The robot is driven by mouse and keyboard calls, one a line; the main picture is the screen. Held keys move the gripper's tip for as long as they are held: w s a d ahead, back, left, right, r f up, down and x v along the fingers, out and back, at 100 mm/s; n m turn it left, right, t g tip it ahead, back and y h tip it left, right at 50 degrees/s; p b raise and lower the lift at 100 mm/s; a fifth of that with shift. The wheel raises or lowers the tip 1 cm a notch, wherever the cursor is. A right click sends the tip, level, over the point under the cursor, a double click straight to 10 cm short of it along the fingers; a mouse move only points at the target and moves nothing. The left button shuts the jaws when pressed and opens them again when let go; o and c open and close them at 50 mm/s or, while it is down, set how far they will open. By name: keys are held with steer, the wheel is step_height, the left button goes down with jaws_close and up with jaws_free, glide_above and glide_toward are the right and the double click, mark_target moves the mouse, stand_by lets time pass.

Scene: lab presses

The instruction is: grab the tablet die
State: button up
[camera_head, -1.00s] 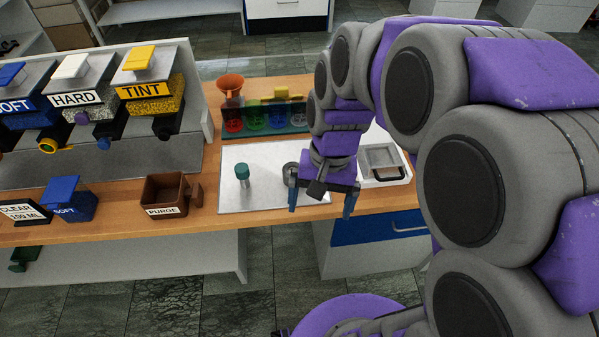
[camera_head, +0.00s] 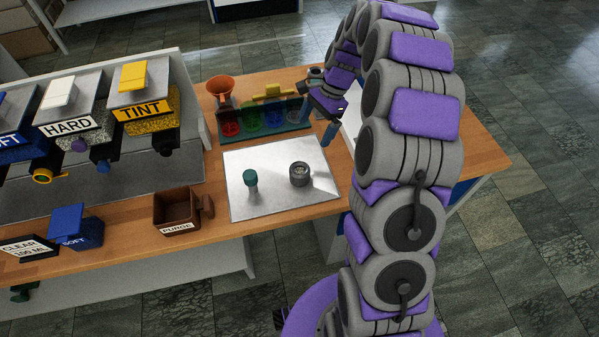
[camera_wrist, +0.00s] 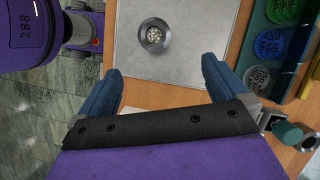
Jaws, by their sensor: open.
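The tablet die looks to be the grey, round metal piece with a patterned centre (camera_head: 299,174), standing on the right part of the pale metal plate (camera_head: 278,208). It also shows in the wrist view (camera_wrist: 154,35), near the top middle, beyond the fingertips. My gripper (camera_head: 318,118) is behind and to the right of the die in the head view, near the right end of the cup rack. In the wrist view its blue fingers (camera_wrist: 160,70) are spread with nothing between them. A small green-capped piece (camera_head: 250,180) stands left of the die on the plate.
The rack with coloured cups (camera_head: 265,118) lies behind the plate. A brown PURGE bin (camera_head: 177,210) and a blue SOFT container (camera_head: 76,228) stand left. HARD (camera_head: 77,115) and TINT (camera_head: 145,95) dispensers stand behind them. A green cylinder (camera_wrist: 288,133) shows in the wrist view.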

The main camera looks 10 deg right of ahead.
steer(key=a+x, duration=0.1)
steer(key=x, duration=0.3)
steer(key=b, duration=0.3)
glide_toward(299, 170)
steer(key=shift+s+a+f, duration=0.1)
steer(key=shift+s+f, duration=0.2)
steer(key=shift+f, duration=0.2)
steer(key=shift+s+a+f, duration=0.1)
steer(key=shift+s+f, duration=0.2)
steer(key=shift+f, duration=0.25)
steer(key=a, duration=0.1)
steer(key=a+f, duration=0.1)
steer(key=shift+s+a+f, duration=0.25)
steer(key=shift+a, duration=0.15)
steer(key=f, duration=0.1)
steer(key=s+f+b, duration=0.1)
steer(key=f, duration=0.1)
steer(key=shift+a+f, duration=0.1)
steer(key=shift+f, duration=0.05)
steer(key=shift+d+f+b, duration=0.2)
steer(key=shift+f+b, duration=0.1)
steer(key=shift+a, duration=0.3)
steer(key=shift+c, duration=0.3)
steer(key=shift+a, duration=0.4)
steer(key=shift+c, duration=2.2)
steer(key=shift+d, duration=0.5)
steer(key=c, duration=0.7)
steer(key=shift+a, duration=0.15)
steer(key=shift+c, duration=1.4)
steer(key=shift+a, duration=0.15)
